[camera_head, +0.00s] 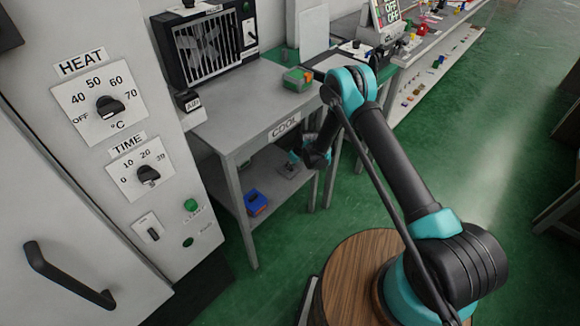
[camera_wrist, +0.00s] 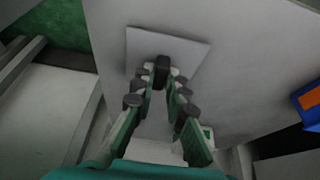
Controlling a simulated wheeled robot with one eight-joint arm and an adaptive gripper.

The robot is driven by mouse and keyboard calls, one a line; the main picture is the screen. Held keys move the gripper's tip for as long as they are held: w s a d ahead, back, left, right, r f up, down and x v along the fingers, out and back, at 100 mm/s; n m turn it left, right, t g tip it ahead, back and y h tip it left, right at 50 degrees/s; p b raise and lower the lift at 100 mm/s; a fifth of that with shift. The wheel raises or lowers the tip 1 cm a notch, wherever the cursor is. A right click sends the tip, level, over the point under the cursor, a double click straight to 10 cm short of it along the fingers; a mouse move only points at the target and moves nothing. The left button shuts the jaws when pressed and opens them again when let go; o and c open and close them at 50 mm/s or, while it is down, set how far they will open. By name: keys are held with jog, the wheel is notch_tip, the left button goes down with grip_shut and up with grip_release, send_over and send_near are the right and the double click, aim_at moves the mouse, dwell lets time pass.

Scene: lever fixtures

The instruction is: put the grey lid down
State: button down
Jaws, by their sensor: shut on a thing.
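The grey lid (camera_wrist: 180,50) is a flat square plate with a black knob (camera_wrist: 162,68), seen in the wrist view. My gripper (camera_wrist: 161,76) has its fingers closed around this knob. Behind the lid is the pale grey lower shelf (camera_wrist: 240,65) of the table. In the head view my gripper (camera_head: 293,158) reaches in under the tabletop, over the lower shelf. The lid (camera_head: 290,171) shows there only small and partly hidden. I cannot tell whether it touches the shelf.
A blue box with an orange top (camera_head: 256,202) stands on the lower shelf to the left, and at the wrist view's right edge (camera_wrist: 311,103). A fan unit (camera_head: 205,48) stands on top.

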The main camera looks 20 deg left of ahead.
jog(key=c, duration=1.5)
grip_release()
jog(key=shift+f, duration=0.1)
jog(key=shift+c, duration=0.2)
jog(key=d+r+m+t, duration=0.1)
jog(key=d+r+m, duration=0.1)
jog(key=d+r, duration=0.8)
jog(key=d+r+m, duration=0.1)
jog(key=d+r, duration=0.5)
jog(key=r, duration=0.8)
jog(key=s+d+r+m+h, duration=0.1)
jog(key=s+d+r+m, duration=0.15)
jog(key=d+r, duration=0.4)
jog(key=s+d+r+m+h, duration=0.1)
jog(key=s+d+r, duration=0.2)
jog(key=d+r, duration=0.35)
jog(key=s+d+r+m+t+h, duration=0.1)
jog(key=s+d+m, duration=0.6)
jog(key=s+d, duration=1.4)
jog(key=shift+s+d+r+t+h, duration=0.25)
jog(key=shift+s+r+h, duration=0.25)
jog(key=shift+s, duration=0.45)
